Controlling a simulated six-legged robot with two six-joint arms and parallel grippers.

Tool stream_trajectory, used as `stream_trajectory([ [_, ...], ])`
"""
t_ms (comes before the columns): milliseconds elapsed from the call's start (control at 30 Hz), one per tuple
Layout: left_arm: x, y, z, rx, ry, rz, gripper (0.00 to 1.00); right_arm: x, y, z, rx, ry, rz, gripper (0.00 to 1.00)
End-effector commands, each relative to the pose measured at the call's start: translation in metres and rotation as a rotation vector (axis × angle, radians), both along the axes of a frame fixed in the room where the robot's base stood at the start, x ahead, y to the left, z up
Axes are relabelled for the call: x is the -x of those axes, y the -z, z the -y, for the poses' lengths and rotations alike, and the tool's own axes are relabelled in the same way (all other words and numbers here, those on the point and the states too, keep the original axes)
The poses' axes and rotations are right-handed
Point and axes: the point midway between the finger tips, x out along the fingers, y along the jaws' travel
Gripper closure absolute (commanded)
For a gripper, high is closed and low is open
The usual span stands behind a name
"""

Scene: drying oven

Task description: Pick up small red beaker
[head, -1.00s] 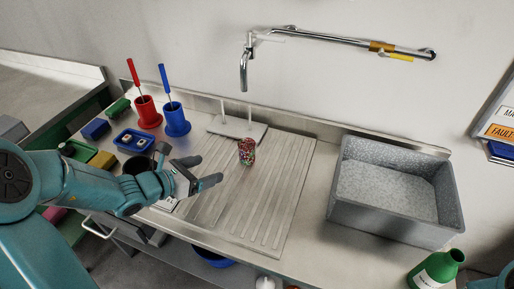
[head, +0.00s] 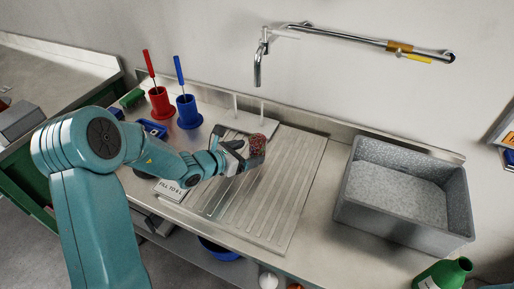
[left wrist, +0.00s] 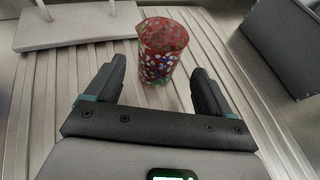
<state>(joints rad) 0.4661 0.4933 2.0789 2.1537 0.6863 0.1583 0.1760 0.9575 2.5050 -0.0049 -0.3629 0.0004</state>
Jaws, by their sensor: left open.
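The small red beaker (head: 258,143) stands on the ribbed drainboard (head: 285,195) and has a speckle of many colours on its wall. In the left wrist view the beaker (left wrist: 160,52) is upright, just beyond and between the fingertips. My left gripper (head: 245,150) is open and close to the beaker, with its fingers pointing at it; the left wrist view shows both fingers (left wrist: 158,77) apart with nothing gripped. In the head view the gripper hides part of the beaker's lower side. My right gripper is not in view.
A grey sink basin (head: 350,205) lies to the right, with a green bottle (head: 445,273) in front. Red (head: 159,103) and blue (head: 188,112) holders stand at back left. A tap (head: 258,65) hangs above.

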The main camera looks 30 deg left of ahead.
Motion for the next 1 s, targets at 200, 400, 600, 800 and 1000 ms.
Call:
stream_trajectory([
  [200,-0.031,0.015,0.010,0.001,0.003,0.000,0.18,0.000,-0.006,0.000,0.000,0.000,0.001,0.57],
  [400,-0.038,0.018,0.011,0.001,0.000,0.000,0.18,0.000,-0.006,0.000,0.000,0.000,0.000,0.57],
  [600,-0.038,0.018,0.011,0.000,0.000,0.000,0.47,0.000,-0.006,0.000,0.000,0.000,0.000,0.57],
  [800,-0.038,0.017,0.011,0.000,0.000,0.000,0.79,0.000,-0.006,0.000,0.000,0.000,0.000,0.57],
  [1000,-0.038,0.017,0.011,0.000,0.000,0.001,0.79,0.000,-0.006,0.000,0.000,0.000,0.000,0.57],
])
